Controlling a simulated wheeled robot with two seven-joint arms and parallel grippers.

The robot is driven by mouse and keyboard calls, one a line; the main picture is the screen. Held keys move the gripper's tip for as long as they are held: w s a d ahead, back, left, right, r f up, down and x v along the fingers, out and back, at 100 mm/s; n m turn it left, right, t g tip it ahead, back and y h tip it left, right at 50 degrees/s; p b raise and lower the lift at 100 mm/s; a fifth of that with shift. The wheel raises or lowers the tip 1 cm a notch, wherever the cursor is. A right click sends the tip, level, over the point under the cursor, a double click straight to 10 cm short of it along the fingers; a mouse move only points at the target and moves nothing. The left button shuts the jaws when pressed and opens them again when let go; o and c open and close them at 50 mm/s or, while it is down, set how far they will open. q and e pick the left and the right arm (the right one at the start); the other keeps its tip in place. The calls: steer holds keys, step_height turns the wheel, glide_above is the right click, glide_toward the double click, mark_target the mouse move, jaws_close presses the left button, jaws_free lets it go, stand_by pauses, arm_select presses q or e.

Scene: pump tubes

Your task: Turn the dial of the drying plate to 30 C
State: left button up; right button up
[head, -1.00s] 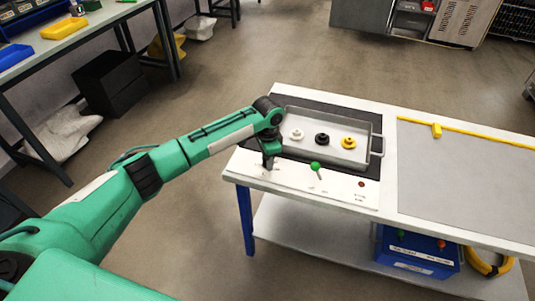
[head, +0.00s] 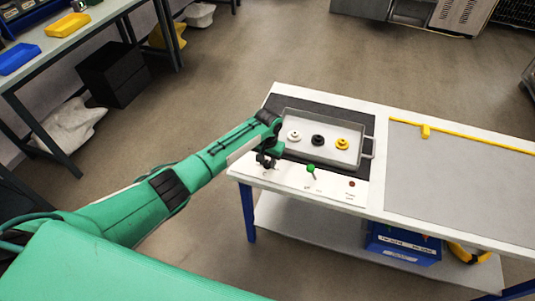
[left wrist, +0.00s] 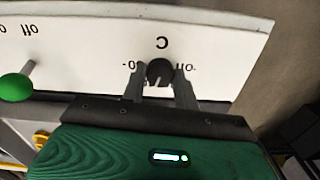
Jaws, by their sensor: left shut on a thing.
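The dial (left wrist: 160,71) is a small black knob on the white front panel of the drying plate (head: 335,188). In the left wrist view the panel's printing is upside down: a "C" beyond the dial, "off" to its right, and a partly hidden number ending in 0 to its left. My left gripper (left wrist: 159,82) has one finger on each side of the dial and is shut on it. It also shows in the head view (head: 266,161), over the panel's left part, where it hides most of the dial. I cannot tell exactly where the dial points. My right gripper is not in view.
A green-knobbed lever (head: 310,169) stands on the panel to the right of the dial; it also shows in the left wrist view (left wrist: 15,87). A grey tray (head: 357,145) behind holds white, black and yellow parts. A grey mat (head: 450,180) lies to the right.

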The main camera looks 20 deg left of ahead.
mark_target(267, 163)
arm_select(q)
steer(key=n+p, duration=0.2)
steer(key=n, duration=0.1)
steer(key=n+p, duration=0.1)
steer(key=shift+d+r+n+p, duration=0.1)
steer(key=shift+r+n+p, duration=0.15)
steer(key=shift+n+p, duration=0.1)
steer(key=shift+w+f+n+p, duration=0.15)
steer(key=shift+n+p, duration=1.15)
steer(key=shift+n, duration=0.95)
steer(key=o, duration=1)
steer(key=shift+c, duration=0.2)
step_height(267, 163, up, 14)
steer(key=b, duration=0.1)
steer(key=shift+f, duration=0.15)
